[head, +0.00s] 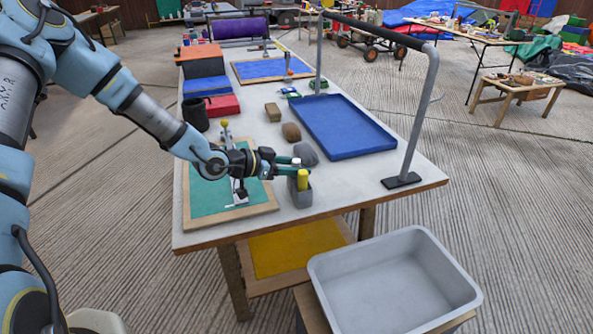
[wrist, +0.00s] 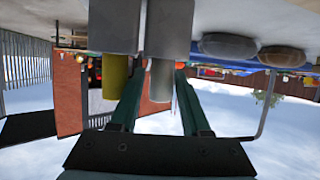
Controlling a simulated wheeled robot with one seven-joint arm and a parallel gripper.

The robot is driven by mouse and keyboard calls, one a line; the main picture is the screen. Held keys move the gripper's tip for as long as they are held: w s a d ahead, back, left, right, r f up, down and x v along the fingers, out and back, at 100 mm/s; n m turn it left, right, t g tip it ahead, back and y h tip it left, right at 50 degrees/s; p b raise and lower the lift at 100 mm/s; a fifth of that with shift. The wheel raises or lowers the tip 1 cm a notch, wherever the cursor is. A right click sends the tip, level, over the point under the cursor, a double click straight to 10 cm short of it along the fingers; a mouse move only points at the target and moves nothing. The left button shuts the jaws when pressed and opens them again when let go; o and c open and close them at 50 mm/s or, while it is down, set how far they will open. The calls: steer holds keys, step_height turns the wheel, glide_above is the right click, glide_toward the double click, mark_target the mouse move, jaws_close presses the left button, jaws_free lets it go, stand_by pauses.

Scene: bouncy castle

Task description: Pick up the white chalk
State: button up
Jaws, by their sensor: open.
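A grey holder (head: 301,197) stands near the front edge of the table. A yellow chalk (head: 303,180) stands upright in it. The wrist picture is upside down; there the holder (wrist: 168,30) shows as two grey blocks at the top. A pale grey-white cylinder, apparently the white chalk (wrist: 161,80), sticks out of one, beside the yellow chalk (wrist: 116,76). My gripper (head: 297,166) is open at the holder, and its green fingers lie on either side of the white chalk. Contact cannot be told. In the head view the white chalk is mostly hidden by the fingers.
A dark grey stone-like lump (head: 306,153) lies just behind the holder. A blue tray (head: 340,143) and a grey metal frame (head: 413,110) stand to the right. A green board (head: 212,205) lies left, under my wrist. A grey bin (head: 395,290) is below the table's front.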

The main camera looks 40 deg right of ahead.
steer(key=x, duration=0.3)
steer(key=shift+d+p, duration=0.15)
steer(key=shift+p, duration=0.25)
jaws_close()
